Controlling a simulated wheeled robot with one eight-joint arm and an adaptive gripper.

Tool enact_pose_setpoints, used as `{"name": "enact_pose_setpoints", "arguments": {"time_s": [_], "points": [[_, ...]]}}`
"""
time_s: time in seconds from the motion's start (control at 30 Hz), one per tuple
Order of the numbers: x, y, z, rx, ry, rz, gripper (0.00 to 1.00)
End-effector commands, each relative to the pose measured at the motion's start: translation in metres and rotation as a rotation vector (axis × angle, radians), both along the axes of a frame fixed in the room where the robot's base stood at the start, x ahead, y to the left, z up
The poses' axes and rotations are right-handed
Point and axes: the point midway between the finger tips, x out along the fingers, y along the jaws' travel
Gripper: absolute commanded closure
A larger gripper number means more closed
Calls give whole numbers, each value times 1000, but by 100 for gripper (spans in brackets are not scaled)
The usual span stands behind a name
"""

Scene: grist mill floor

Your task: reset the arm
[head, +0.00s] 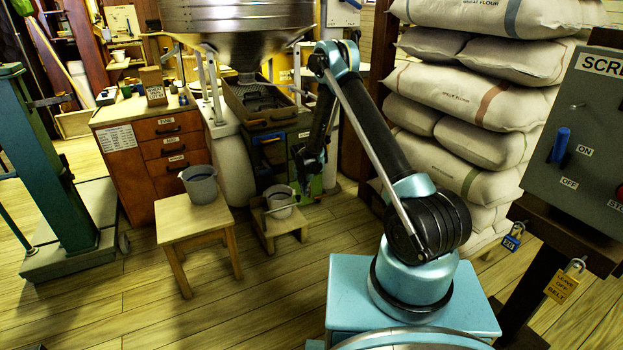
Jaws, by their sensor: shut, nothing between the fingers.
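My arm rises from its blue base to a raised elbow, and the dark forearm hangs down from there. My gripper (308,170) is at the forearm's lower end, pointing down. It is small and dark in the head view, and it looks shut and empty.
A stool (196,218) with a grey bucket (200,185) stands left of centre, before a drawer cabinet (157,150). Stacked flour sacks (470,95) stand behind the arm. A control box (590,130) is at right. The floor at front left is clear.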

Motion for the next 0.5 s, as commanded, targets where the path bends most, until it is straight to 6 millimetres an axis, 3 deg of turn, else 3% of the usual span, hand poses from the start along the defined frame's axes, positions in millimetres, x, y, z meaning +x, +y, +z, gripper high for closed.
{"name": "enact_pose_setpoints", "arguments": {"time_s": [0.17, 0.5], "points": [[0, -14, 34, 22, -1, -91, 100], [-13, -61, 134, 98, -6, -401, 100]]}}
